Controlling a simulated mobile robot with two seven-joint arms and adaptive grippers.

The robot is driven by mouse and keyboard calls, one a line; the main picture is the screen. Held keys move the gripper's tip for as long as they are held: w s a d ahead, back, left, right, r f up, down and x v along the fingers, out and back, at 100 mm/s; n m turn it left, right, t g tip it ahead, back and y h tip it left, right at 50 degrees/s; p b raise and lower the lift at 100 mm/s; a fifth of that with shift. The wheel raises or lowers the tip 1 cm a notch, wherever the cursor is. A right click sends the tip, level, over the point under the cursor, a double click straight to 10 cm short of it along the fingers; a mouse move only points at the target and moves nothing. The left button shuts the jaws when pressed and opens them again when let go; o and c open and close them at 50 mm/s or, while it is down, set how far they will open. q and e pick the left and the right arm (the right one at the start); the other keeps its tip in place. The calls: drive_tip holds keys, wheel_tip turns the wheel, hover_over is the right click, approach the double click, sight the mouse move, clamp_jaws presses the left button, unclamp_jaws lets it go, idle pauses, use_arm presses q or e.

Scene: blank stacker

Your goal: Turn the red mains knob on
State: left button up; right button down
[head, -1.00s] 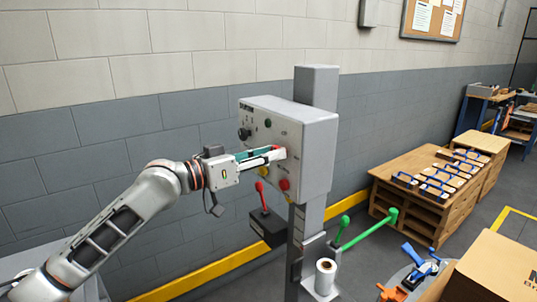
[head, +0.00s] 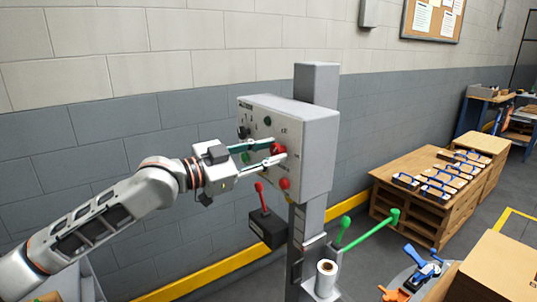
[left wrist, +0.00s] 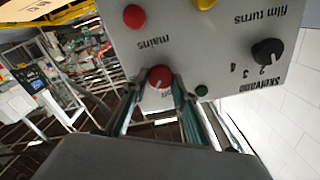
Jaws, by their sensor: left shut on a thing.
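The red mains knob (head: 278,149) is on the front face of the grey control box (head: 313,150). My left gripper (head: 275,153) reaches it from the left, with one finger above the knob and one below. In the left wrist view the knob (left wrist: 159,77) sits between the two fingertips (left wrist: 157,85), beside the printed word "mains". A pale pointer line shows on its face; the lettering by the fingers is partly hidden. The gripper is shut on the knob. My right gripper is in neither view.
A red button (left wrist: 134,16), a yellow button (left wrist: 205,3) and a black film turns dial (left wrist: 267,52) share the panel. A red-handled lever (head: 261,196) is below the box. A green handle (head: 370,230) sticks out to the right of the post.

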use_arm(q)
drive_tip(key=m, duration=0.3)
drive_tip(key=shift+r+m, duration=0.15)
drive_tip(key=shift+m, duration=0.65)
drive_tip(key=m+p, duration=0.3)
drive_tip(key=p, duration=0.1)
drive_tip(key=shift+s+r+p, duration=0.1)
drive_tip(key=shift+r+p, duration=0.1)
drive_tip(key=shift+p, duration=0.15)
drive_tip(key=shift+d+f+m+p, duration=0.1)
drive_tip(key=shift+m+p, duration=0.4)
drive_tip(key=shift+p, duration=0.05)
drive_tip(key=shift+f+m+p, duration=0.4)
drive_tip(key=shift+m+p, duration=0.6)
drive_tip(key=shift+p, duration=0.5)
drive_tip(key=o, duration=1.1)
